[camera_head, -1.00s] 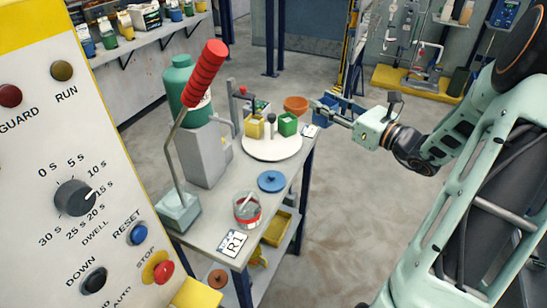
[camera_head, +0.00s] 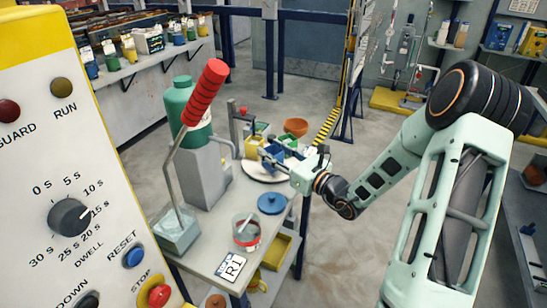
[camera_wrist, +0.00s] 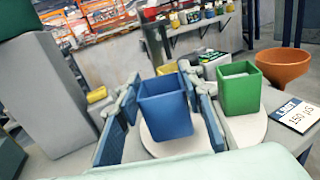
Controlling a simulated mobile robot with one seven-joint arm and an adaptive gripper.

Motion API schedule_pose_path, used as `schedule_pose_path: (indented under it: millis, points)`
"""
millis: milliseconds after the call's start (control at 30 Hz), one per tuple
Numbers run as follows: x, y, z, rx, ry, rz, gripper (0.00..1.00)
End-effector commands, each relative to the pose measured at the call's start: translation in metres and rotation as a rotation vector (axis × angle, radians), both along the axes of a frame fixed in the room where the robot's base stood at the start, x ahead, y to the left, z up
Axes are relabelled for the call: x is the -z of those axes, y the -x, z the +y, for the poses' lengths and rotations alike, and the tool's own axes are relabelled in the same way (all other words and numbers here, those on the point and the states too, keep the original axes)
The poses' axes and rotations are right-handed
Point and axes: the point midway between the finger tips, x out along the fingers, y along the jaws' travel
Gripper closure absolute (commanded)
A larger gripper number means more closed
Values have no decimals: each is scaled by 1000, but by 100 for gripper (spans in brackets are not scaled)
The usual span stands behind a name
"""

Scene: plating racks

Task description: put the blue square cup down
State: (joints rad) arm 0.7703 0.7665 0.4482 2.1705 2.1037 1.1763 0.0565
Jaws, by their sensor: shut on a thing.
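The blue square cup (camera_wrist: 166,118) is between the two padded fingers of my gripper (camera_wrist: 163,112) in the wrist view, upright and open at the top. It also shows in the head view, at my gripper (camera_head: 274,157). The cup is over the white round plate (camera_wrist: 154,146), which shows in the head view too (camera_head: 249,172). I cannot tell whether its base touches the plate. A green square cup (camera_wrist: 239,95) stands just right of my right finger. A yellow cup (camera_head: 253,148) stands beyond the blue one.
An orange bowl (camera_wrist: 283,68) and a printed card (camera_wrist: 297,113) are to the right. A grey press with a red-handled lever (camera_head: 204,92) and a green bottle (camera_head: 184,105) stand left. A blue lid (camera_head: 271,203) and a glass jar (camera_head: 246,232) sit nearer on the table.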

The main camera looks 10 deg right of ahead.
Motion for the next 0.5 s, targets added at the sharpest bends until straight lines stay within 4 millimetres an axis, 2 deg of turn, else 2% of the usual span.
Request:
schedule_pose_path:
  millis: [33,133,500]
  points:
    - [10,0,-1,2,-2,2,90]
    - [18,0,-1,2,-1,2,90]
    - [23,0,-2,2,0,0,90]
